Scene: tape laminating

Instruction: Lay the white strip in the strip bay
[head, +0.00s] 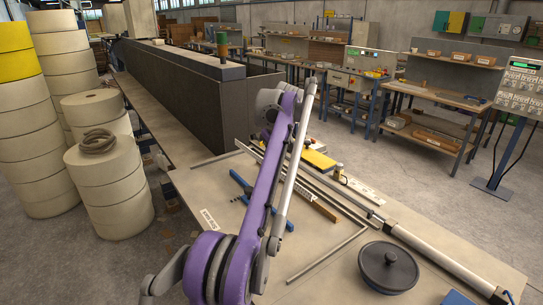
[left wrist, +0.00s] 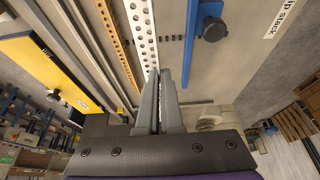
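The white strip (left wrist: 141,30) is long, flat and full of small holes. In the left wrist view it runs from the top edge down to the fingertips. My left gripper (left wrist: 160,75) has its two grey fingers close together, with the strip's edge running into the narrow gap between them. It looks shut on the strip. In the head view, part of the strip (head: 303,190) shows beside my purple arm, which hides my left gripper. I cannot make out which part of the table is the strip bay. My right gripper is in neither view.
A wooden perforated strip (left wrist: 119,40) lies alongside the white one. A yellow block (head: 318,160) is behind. A blue bar (head: 240,181) with a dark knob lies to the left, near a printed label (head: 208,218). A round black lid (head: 388,266) and a pale cylinder (head: 440,255) are at right.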

